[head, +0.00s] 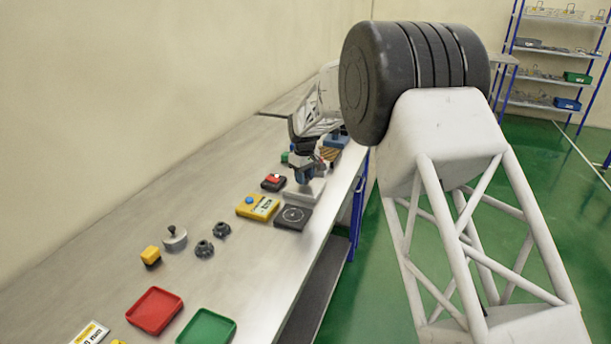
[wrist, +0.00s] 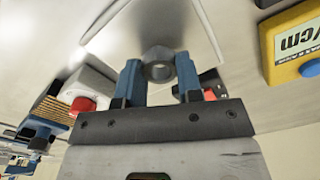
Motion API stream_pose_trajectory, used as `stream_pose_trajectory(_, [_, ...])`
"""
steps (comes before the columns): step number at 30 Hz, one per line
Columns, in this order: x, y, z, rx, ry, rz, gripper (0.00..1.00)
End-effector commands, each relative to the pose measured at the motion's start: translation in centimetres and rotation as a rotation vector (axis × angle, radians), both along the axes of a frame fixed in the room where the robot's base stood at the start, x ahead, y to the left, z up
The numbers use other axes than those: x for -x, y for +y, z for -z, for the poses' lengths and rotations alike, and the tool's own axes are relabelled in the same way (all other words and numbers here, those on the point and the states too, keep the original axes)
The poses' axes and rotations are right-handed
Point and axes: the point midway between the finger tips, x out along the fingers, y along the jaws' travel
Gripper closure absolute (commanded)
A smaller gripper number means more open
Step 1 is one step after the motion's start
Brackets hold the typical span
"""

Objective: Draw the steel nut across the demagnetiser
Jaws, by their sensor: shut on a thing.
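The steel nut (wrist: 159,66) is a grey hex ring. It sits between the two blue fingers of my gripper (wrist: 158,82), which is shut on it. In the head view my gripper (head: 303,177) points down over a pale flat plate (head: 312,191) on the bench; the nut is too small to make out there. In the wrist view the plate's pale edges (wrist: 100,27) show beyond the nut. I cannot tell whether the nut touches the plate. No label shows which device is the demagnetiser; a dark square pad with a ring mark (head: 293,217) lies just in front of the plate.
A yellow meter (head: 257,207) and a red-buttoned box (head: 273,182) stand left of my gripper. Nearer are two dark knobs (head: 204,249), a grey weight-like piece (head: 174,238), a yellow block (head: 150,255), a red tray (head: 154,310) and a green tray (head: 206,328). The bench's right edge is close.

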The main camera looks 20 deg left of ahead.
Motion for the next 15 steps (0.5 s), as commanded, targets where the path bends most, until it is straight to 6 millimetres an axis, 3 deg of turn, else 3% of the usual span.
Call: stream_pose_trajectory(15, [1.9,0.0,0.0,0.0,0.0,0.0,0.91])
